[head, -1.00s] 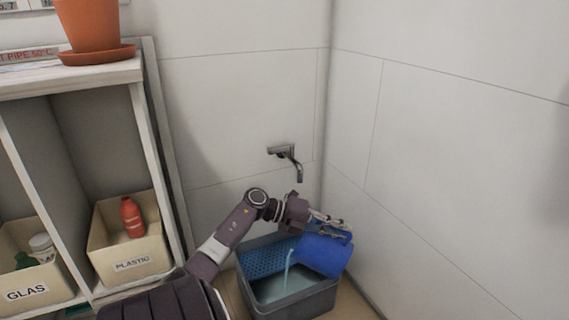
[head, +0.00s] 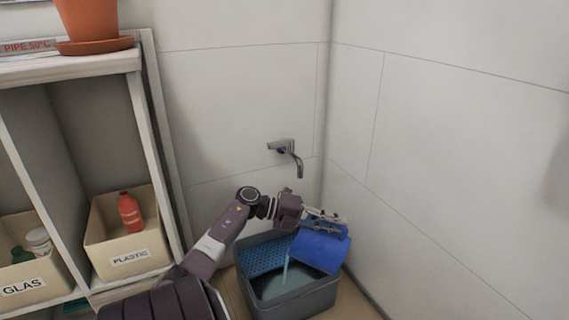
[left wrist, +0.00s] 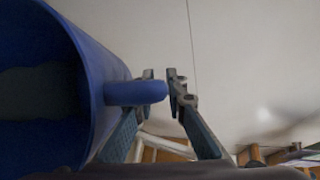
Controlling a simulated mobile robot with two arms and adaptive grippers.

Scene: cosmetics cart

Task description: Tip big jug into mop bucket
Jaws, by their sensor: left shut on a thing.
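The big jug (head: 319,250) is blue and tilted over the right side of the mop bucket, its mouth toward the lower left. A light-blue stream runs from it into the bucket. The mop bucket (head: 304,303) is grey, with a blue perforated strainer (head: 262,256) at its back left and pale liquid inside. My left gripper (head: 328,222) is shut on the jug above the bucket. In the left wrist view the jug (left wrist: 100,60) fills the left side, its handle (left wrist: 137,92) reaching to the fingers (left wrist: 163,88). My right gripper is not in view.
A wall tap (head: 285,148) sticks out above the bucket. White walls meet in the corner close behind and right of it. A shelf at left holds a plastic bin (head: 128,262), a glass bin (head: 38,288) and a potted plant (head: 90,20) on top.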

